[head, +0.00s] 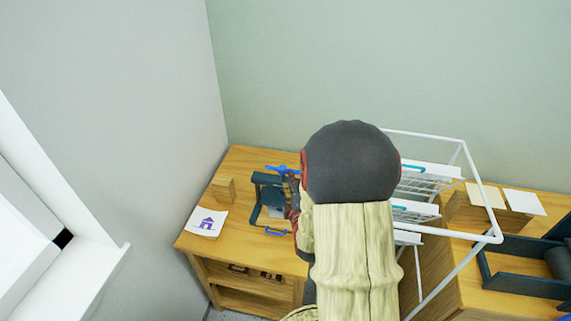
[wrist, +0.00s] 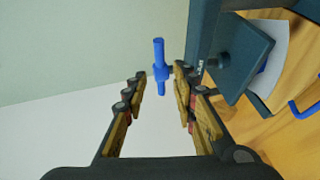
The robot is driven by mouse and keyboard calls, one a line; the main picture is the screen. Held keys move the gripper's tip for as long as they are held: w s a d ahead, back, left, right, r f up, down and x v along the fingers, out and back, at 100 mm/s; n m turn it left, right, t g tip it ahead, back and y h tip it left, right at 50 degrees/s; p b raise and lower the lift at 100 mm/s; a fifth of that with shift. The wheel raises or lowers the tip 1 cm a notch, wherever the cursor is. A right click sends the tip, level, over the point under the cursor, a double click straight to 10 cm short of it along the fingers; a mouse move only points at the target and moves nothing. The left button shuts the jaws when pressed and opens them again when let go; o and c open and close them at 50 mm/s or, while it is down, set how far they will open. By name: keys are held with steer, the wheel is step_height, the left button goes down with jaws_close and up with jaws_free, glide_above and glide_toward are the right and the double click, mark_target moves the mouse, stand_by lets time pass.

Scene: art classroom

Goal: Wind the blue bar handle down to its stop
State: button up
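The blue bar handle (head: 281,169) sits at the top of a dark teal press (head: 265,179) on the wooden table. In the wrist view the bar (wrist: 159,52) appears upright with a hub in its middle. My gripper (wrist: 160,73) is open, with one finger on each side of the bar in that view. Gaps show between the bar and both fingers, and I see no contact. In the head view my arm hides most of my gripper and the press's right side. The press's plate (wrist: 242,62) lies to the right in the wrist view.
A small blue handle (head: 276,231) is at the press's front. A white wire rack (head: 440,136) stands close to my arm's right. Walls bound the corner behind.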

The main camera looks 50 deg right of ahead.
steer(key=b+x, duration=0.1)
steer(key=x, duration=1.1)
steer(key=shift+s, duration=0.15)
steer(key=shift+c, duration=1.3)
steer(key=c, duration=0.4)
jaws_close()
